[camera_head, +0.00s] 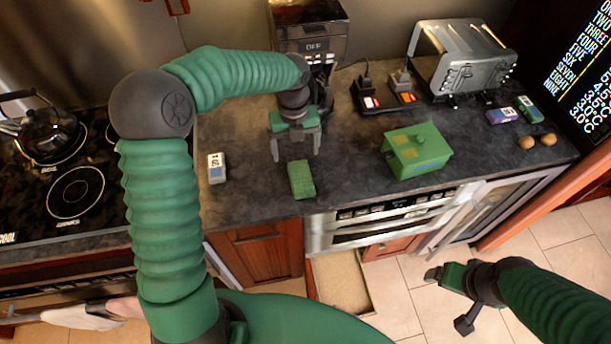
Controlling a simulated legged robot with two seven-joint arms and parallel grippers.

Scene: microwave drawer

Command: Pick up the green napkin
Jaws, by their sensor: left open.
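A small green block-shaped item (301,179), which I take to be the green napkin, lies on the dark counter (345,180) near its front edge. My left gripper (292,152) is open and points down just behind it, with nothing between its fingers. I cannot tell its exact height above the counter. A larger green box (416,150) with yellowish marks stands farther right on the counter. My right gripper (448,300) is low at the right, over the floor, open and far from the green item.
A small white-and-dark pack (216,168) lies left of the green item. A coffee machine (312,35) and a toaster (465,65) stand at the back. A stove with a kettle (48,135) is at left. Below the counter, a drawer (342,282) is open.

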